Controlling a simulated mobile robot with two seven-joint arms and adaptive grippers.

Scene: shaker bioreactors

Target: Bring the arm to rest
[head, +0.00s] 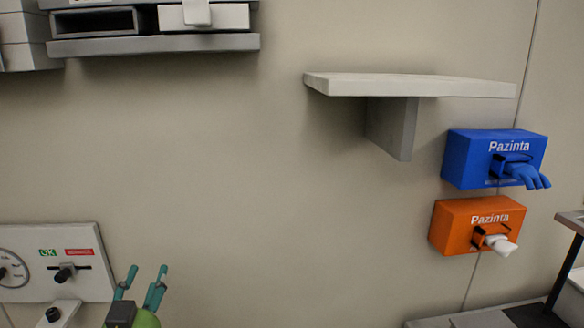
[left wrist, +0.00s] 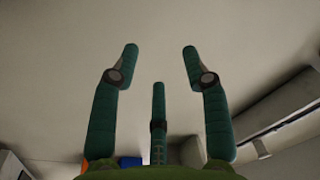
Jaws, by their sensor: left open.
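My left gripper (head: 143,285) shows at the bottom left of the head view, its green fingers pointing up in front of the bare wall. In the left wrist view the left gripper (left wrist: 160,55) has its fingers spread apart, with nothing between them. Behind the fingers that view shows a plain pale surface. Most of the left arm is out of the head view. My right gripper is in neither view.
A control panel (head: 85,238) with a dial is left of the gripper. A shelf (head: 440,86), a blue glove box (head: 465,158) and an orange glove box (head: 452,226) are on the right. A grey rack (head: 160,44) hangs upper left. The middle wall is clear.

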